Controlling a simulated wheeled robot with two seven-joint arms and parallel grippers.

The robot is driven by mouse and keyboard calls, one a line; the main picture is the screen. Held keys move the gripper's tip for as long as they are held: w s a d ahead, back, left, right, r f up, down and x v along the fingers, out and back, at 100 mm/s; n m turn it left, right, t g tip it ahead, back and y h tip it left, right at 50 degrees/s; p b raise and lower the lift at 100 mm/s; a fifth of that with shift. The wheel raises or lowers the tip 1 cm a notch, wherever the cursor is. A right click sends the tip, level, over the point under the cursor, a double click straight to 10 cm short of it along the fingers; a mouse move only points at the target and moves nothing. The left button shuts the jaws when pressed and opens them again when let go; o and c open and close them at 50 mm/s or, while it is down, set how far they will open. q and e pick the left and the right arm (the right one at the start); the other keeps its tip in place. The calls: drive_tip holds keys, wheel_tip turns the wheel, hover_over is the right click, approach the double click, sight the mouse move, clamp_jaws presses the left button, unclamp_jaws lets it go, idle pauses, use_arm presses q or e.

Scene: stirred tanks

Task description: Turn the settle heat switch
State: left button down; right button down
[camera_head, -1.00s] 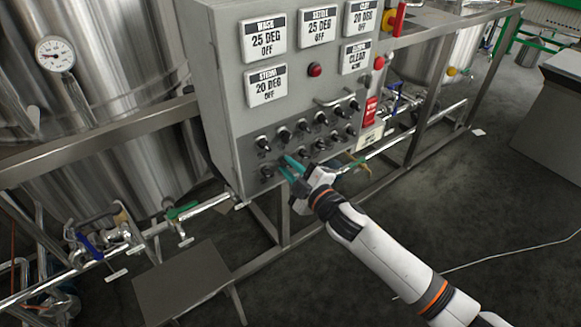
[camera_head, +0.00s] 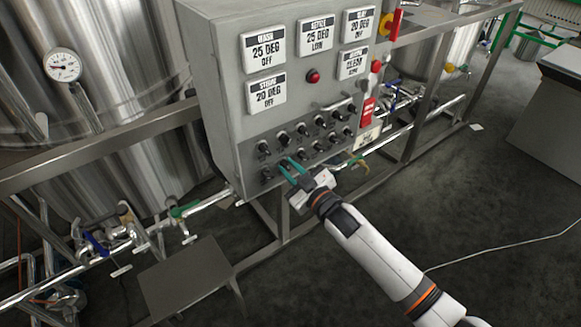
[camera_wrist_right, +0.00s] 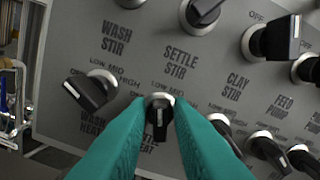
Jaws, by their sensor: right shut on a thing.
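The settle heat switch (camera_wrist_right: 159,110) is a black knob on a silver collar in the right wrist view. Its label below is mostly hidden by my fingers. My right gripper (camera_wrist_right: 159,128) has its teal fingers on both sides of the knob and is shut on it. In the head view my right gripper (camera_head: 288,168) reaches the lower row of knobs on the grey control box, and the switch itself is hard to make out there. The settle display (camera_head: 316,37) reads 25 DEG LOW. My left gripper is not in view.
The wash heat switch (camera_wrist_right: 90,90) is close on the left, and other knobs stand close on the right. The settle stir knob (camera_wrist_right: 203,12) is above. A handle bar (camera_head: 336,103) and a red lamp (camera_head: 313,76) stick out of the control box (camera_head: 222,110).

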drive_tip(key=shift+f, duration=0.1)
idle(0.4)
drive_tip(key=c, duration=1.5)
unclamp_jaws()
drive_tip(key=shift+s+d, duration=0.1)
drive_tip(key=b+v, duration=0.1)
drive_tip(key=v, duration=1)
drive_tip(key=shift+s+d, duration=0.2)
drive_tip(key=shift+s, duration=0.15)
